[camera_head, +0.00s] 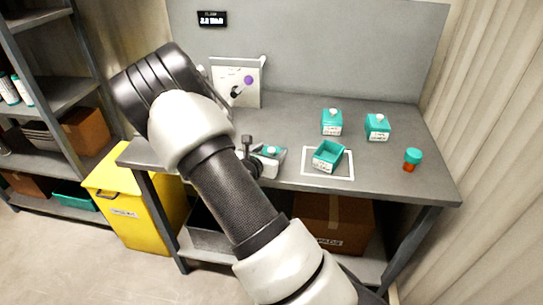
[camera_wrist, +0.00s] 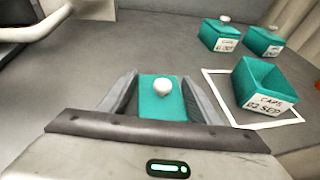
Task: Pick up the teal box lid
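The teal box lid (camera_wrist: 155,100), flat with a round white knob, lies between the two fingers of my gripper (camera_wrist: 160,78) in the wrist view. One finger is on each side, very close to its edges. I cannot tell whether they touch it or whether the lid is off the table. In the head view the lid (camera_head: 271,150) shows at the table's front, beside my gripper (camera_head: 266,158), partly hidden by my arm. An open teal box (camera_head: 327,157) with a white label stands to the right inside a white square outline; it also shows in the wrist view (camera_wrist: 262,84).
Two closed teal boxes (camera_head: 332,122) (camera_head: 377,127) stand behind the open box. An orange jar with a teal cap (camera_head: 412,160) is at the table's right. A white panel (camera_head: 240,82) stands at the back left. A yellow bin (camera_head: 130,210) is left of the table.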

